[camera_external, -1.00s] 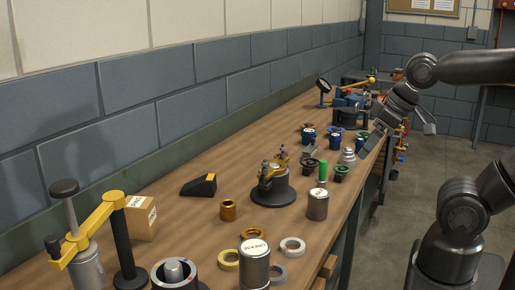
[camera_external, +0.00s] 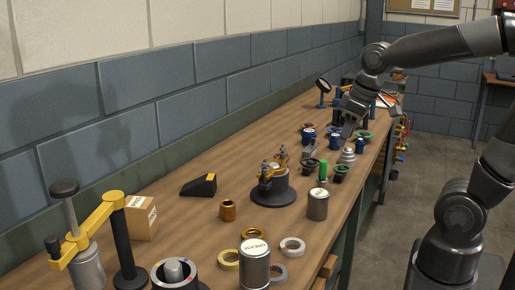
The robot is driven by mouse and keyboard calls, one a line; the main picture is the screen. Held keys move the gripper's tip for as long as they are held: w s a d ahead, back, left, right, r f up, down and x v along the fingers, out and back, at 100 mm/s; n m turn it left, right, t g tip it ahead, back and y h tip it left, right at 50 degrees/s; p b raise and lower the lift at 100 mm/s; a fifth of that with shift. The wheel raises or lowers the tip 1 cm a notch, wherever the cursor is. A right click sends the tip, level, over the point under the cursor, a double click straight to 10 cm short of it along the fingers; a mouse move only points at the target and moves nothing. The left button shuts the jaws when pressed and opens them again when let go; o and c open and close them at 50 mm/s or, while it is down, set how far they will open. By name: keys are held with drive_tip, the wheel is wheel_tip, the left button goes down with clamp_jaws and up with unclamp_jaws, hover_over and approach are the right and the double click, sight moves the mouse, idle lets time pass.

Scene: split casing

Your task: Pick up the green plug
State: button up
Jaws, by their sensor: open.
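The green plug (camera_external: 323,171) is a small bright green upright cylinder on the workbench, between a black part and a dark part with a green rim. My gripper (camera_external: 347,131) is open, above the bench and farther back than the plug, slightly to its right in the picture. It points downward and is apart from the plug. The fingertips are small here and partly merge with the blue and dark parts behind them.
A grey lidded can (camera_external: 317,205) stands just in front of the plug. A round dark fixture with yellow clamps (camera_external: 273,186) is to the left. A stepped silver part (camera_external: 347,157) and blue parts (camera_external: 309,137) stand close behind.

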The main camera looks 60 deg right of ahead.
drive_tip(key=w+d+f+g, duration=0.2)
drive_tip(key=w+d+f, duration=0.2)
drive_tip(key=w+d, duration=0.35)
drive_tip(key=g, duration=0.2)
hover_over(322, 179)
drive_tip(key=d, duration=0.2)
drive_tip(key=shift+m+y, duration=0.3)
wheel_tip(322, 179, down, 4)
drive_tip(key=shift+w+a+f, duration=0.1)
drive_tip(key=shift+a+f, duration=0.05)
drive_tip(key=shift+f, duration=0.05)
wheel_tip(322, 179, down, 5)
drive_tip(key=shift+f, duration=0.15)
drive_tip(key=f, duration=0.5)
drive_tip(key=shift+w+a+f, duration=0.1)
drive_tip(key=shift+a+f, duration=0.15)
drive_tip(key=shift+f, duration=0.05)
drive_tip(key=c, duration=0.9)
